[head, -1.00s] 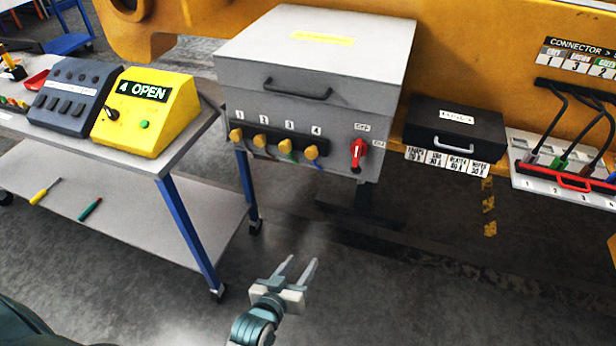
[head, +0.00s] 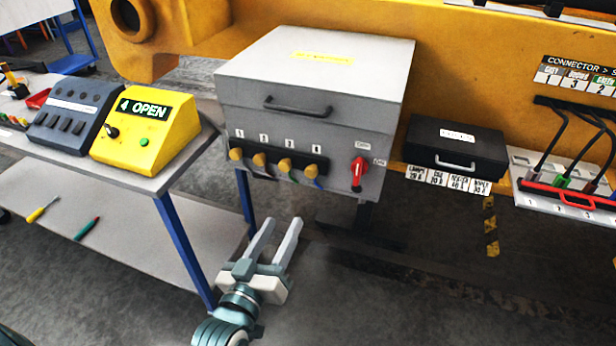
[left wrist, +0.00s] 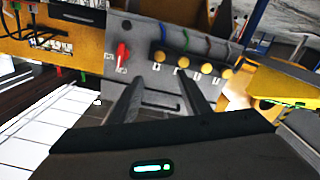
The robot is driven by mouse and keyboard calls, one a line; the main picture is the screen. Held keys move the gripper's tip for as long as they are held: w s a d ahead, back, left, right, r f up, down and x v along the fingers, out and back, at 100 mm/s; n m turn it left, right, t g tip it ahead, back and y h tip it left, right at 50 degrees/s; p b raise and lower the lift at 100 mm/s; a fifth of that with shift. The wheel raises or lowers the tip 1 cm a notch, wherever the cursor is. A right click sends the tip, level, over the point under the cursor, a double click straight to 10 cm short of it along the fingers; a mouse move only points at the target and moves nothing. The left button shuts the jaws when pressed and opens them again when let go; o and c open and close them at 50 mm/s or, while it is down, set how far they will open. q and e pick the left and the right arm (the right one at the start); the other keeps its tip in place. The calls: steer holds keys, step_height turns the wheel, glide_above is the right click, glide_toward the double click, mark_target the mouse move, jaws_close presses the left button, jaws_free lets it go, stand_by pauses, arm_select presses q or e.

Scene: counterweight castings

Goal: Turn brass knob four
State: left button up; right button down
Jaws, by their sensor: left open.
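A grey box (head: 300,105) carries a row of brass knobs under labels 1 to 4. Brass knob four (head: 311,171) is the rightmost, left of a red switch handle (head: 359,172). In the left wrist view the panel appears turned over, and knob four (left wrist: 159,57) is the one closest to the red handle (left wrist: 122,55). My left gripper (head: 282,222) is open and empty, below and in front of the knobs, fingers pointing up toward the panel. In the left wrist view its fingertips (left wrist: 160,80) show apart, with a gap to the knobs. My right gripper is not in view.
A yellow box reading "4 OPEN" (head: 150,135) and a dark button box (head: 75,122) stand on a cart (head: 165,178) at left. A black case (head: 455,150) and a cable panel (head: 560,190) are at right. Open floor lies below the grey box.

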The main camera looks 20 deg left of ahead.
mark_target(310, 174)
arm_select(q)
steer(key=w+p, duration=0.1)
steer(key=w, duration=0.4)
steer(key=w+p, duration=0.1)
steer(key=w, duration=0.4)
steer(key=w+p, duration=0.1)
steer(key=w, duration=0.4)
steer(key=shift+w+d, duration=0.25)
steer(key=shift+w, duration=0.85)
steer(key=c, duration=1)
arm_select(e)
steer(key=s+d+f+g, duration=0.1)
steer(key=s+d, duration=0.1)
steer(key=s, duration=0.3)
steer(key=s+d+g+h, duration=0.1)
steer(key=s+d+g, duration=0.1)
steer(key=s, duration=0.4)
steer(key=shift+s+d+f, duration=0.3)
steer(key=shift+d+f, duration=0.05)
